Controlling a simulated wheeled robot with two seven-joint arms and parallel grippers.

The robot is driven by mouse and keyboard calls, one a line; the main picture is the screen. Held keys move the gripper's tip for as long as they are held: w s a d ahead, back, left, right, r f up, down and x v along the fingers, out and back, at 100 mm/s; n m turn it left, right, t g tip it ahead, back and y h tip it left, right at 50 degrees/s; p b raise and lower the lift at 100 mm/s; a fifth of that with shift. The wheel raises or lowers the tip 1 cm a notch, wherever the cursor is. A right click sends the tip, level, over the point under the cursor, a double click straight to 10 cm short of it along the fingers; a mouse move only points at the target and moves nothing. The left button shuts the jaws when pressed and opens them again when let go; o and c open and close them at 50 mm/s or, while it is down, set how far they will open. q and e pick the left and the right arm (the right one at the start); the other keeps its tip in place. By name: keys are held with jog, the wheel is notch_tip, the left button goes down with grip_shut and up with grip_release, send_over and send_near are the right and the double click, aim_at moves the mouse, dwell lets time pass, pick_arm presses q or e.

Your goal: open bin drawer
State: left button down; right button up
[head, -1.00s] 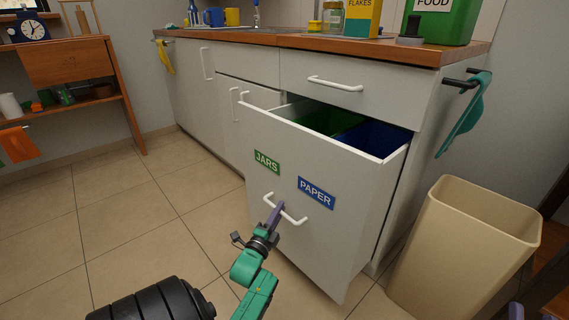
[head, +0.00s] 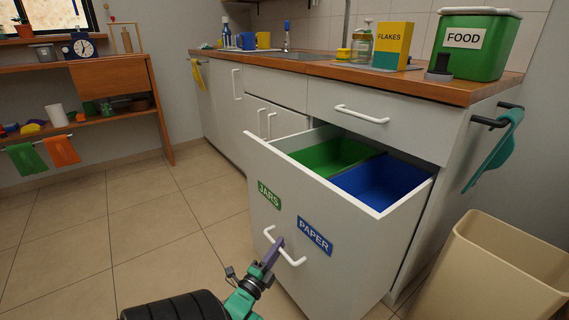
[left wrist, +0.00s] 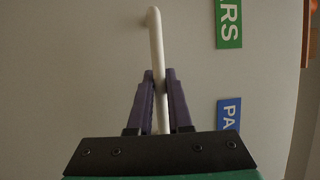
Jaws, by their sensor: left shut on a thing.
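The bin drawer (head: 330,262) is a tall white front with a green JARS label and a blue PAPER label. It stands pulled out from the cabinet, with a green bin (head: 335,153) and a blue bin (head: 382,184) inside, both looking empty. My left gripper (head: 277,246) is at the drawer's white bar handle (head: 293,260). In the left wrist view, the purple fingers (left wrist: 160,88) are closed around the handle (left wrist: 156,45) from both sides. My right gripper is not in view.
A beige waste bin (head: 500,270) stands on the floor right of the drawer. A teal cloth (head: 495,150) hangs from a rail on the cabinet's side. The counter above holds a green FOOD bin (head: 472,45) and a FLAKES box (head: 391,46). Tiled floor (head: 160,225) lies clear at left.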

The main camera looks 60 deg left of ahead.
pick_arm(q)
jog(key=shift+s+d+f+p, duration=0.15)
jog(key=shift+s+p, duration=0.25)
jog(key=shift+s, duration=0.9)
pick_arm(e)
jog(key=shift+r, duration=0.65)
pick_arm(q)
jog(key=c, duration=0.8)
grip_release()
jog(key=shift+c, duration=0.2)
jog(key=p+v, duration=0.2)
jog(key=v, duration=1.2)
jog(key=shift+s, duration=0.3)
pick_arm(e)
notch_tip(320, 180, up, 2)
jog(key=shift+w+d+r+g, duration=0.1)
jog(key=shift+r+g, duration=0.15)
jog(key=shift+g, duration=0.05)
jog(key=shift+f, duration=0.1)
